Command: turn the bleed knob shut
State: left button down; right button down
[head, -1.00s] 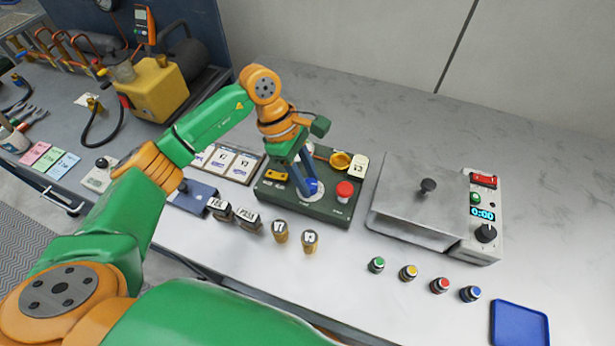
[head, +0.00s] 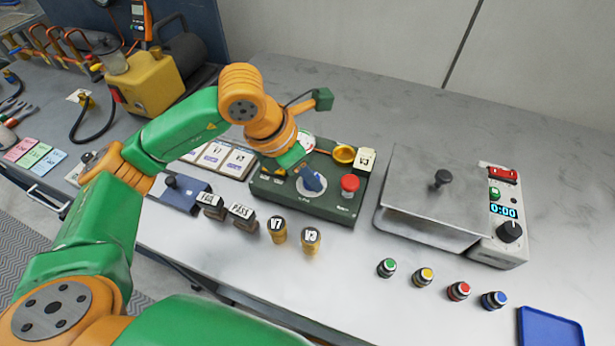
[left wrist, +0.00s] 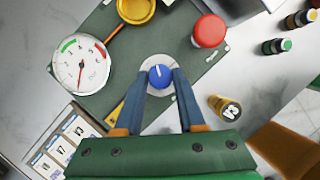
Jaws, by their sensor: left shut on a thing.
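The bleed knob is a blue round knob (left wrist: 160,76) with a white pointer line, set on a pale dial disc on the green panel (left wrist: 112,104). In the head view the disc (head: 311,188) shows while my left gripper (head: 312,180) covers most of the knob. In the left wrist view my left gripper (left wrist: 161,78) has its two blue fingers on either side of the knob, shut on it. A white gauge (left wrist: 80,64) with green and red bands sits on the same panel. My right gripper is not in view.
A metal-lidded box (head: 440,190) is to the right. The front counter is partly clear.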

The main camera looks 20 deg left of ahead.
pick_arm(q)
jog(key=n+y+b, duration=0.1)
jog(key=n+b, duration=0.1)
jog(key=n, duration=0.1)
jog(key=shift+d+f+t, duration=0.1)
jog(key=shift+t, duration=0.3)
jog(key=shift+s+n+y+b, duration=0.1)
jog(key=shift+n+y+b, duration=0.4)
jog(key=shift+n, duration=0.8)
jog(key=c, duration=0.5)
grip_release()
jog(key=v, duration=0.6)
jog(key=shift+s+r, duration=0.15)
jog(key=shift+r, duration=0.15)
jog(key=shift+s+r, duration=0.2)
jog(key=shift+r, duration=0.1)
